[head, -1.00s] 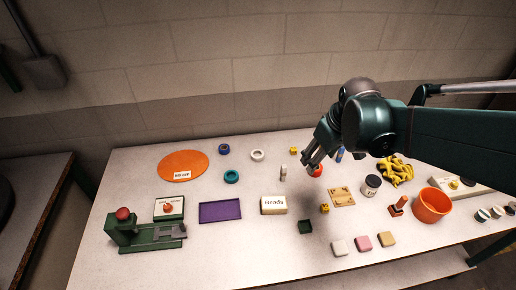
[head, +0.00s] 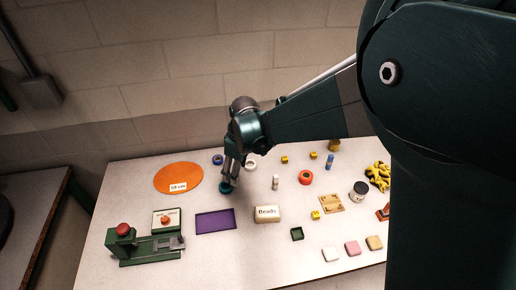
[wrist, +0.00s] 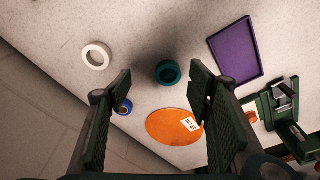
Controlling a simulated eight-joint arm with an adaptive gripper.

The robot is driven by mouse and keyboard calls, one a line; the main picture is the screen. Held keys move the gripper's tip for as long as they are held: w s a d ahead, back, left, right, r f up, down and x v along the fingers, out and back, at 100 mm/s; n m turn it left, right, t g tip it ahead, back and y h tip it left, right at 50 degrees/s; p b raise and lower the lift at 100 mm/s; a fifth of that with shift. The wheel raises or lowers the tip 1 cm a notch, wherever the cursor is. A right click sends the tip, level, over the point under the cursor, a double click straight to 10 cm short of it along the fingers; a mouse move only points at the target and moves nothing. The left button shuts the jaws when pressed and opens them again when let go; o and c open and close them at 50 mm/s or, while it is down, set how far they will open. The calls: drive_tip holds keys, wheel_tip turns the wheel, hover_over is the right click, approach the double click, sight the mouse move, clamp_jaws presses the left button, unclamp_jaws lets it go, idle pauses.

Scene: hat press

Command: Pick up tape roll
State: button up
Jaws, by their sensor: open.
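A teal tape roll (head: 226,189) lies flat on the table, with my gripper (head: 230,182) just above it. In the wrist view the teal roll (wrist: 168,64) shows between the two open fingers of my gripper (wrist: 160,72), with nothing held. A white roll (wrist: 86,52) and a blue roll (wrist: 127,107) lie nearby; the blue one is partly behind the left finger. A red-orange roll (head: 305,183) lies farther right in the head view.
An orange disc (head: 178,177) with a label, a purple tray (head: 215,221), a box marked Beads (head: 267,214) and a green press (head: 135,245) are around. Small blocks lie to the right. My arm hides the table's right end in the head view.

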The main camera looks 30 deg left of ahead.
sight(226, 186)
drive_tip(key=shift+n, duration=0.5)
drive_tip(key=s+a+f, duration=0.1)
drive_tip(key=s+a, duration=0.1)
drive_tip(key=a, duration=0.1)
drive_tip(key=shift+s+f, duration=0.15)
drive_tip(key=shift+f, duration=0.25)
drive_tip(key=shift+a+f, duration=0.25)
drive_tip(key=shift+f, duration=1.05)
drive_tip(key=shift+a+f, duration=0.25)
drive_tip(key=shift+f, duration=1.05)
drive_tip(key=shift+a+f, duration=0.25)
drive_tip(key=shift+f, duration=1)
drive_tip(key=shift+c, duration=0.4)
drive_tip(key=c, duration=0.8)
